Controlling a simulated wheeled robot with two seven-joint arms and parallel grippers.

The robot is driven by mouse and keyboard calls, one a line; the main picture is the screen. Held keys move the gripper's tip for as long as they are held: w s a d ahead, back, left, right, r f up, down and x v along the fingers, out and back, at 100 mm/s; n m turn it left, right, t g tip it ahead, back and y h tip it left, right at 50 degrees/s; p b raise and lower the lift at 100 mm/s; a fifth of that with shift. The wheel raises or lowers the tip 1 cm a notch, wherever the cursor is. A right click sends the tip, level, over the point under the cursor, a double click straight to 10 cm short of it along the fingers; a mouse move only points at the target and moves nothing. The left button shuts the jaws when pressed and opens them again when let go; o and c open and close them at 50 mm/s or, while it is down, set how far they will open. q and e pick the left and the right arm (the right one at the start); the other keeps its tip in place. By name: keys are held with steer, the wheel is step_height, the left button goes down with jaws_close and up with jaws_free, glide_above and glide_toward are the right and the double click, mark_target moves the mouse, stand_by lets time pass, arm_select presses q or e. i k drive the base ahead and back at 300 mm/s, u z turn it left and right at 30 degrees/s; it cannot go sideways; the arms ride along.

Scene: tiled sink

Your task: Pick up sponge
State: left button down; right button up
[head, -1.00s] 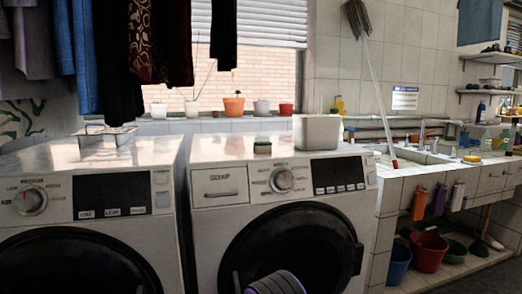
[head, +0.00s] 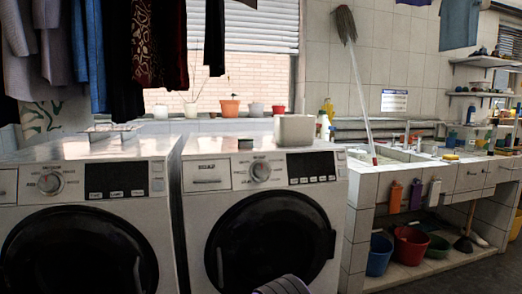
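A small dark green sponge-like block (head: 245,143) sits on top of the right washing machine, left of a white square pot. A yellow sponge-like item (head: 450,157) lies on the sink counter at the right. Both are small in the head view, so I cannot be sure of their details. Neither gripper shows. A grey ribbed part at the bottom middle looks like a piece of my own arm, apart from both items.
Two washing machines (head: 262,215) stand side by side at the left and middle. The tiled sink counter (head: 362,190) is at the right, with a mop (head: 357,80) leaning there. Buckets (head: 411,245) stand below it. Clothes hang at the upper left.

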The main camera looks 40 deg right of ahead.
mark_target(243, 142)
steer(key=u, duration=0.1)
steer(key=k, duration=0.55)
steer(key=z, duration=0.9)
steer(key=i, duration=0.8)
steer(key=z, duration=0.15)
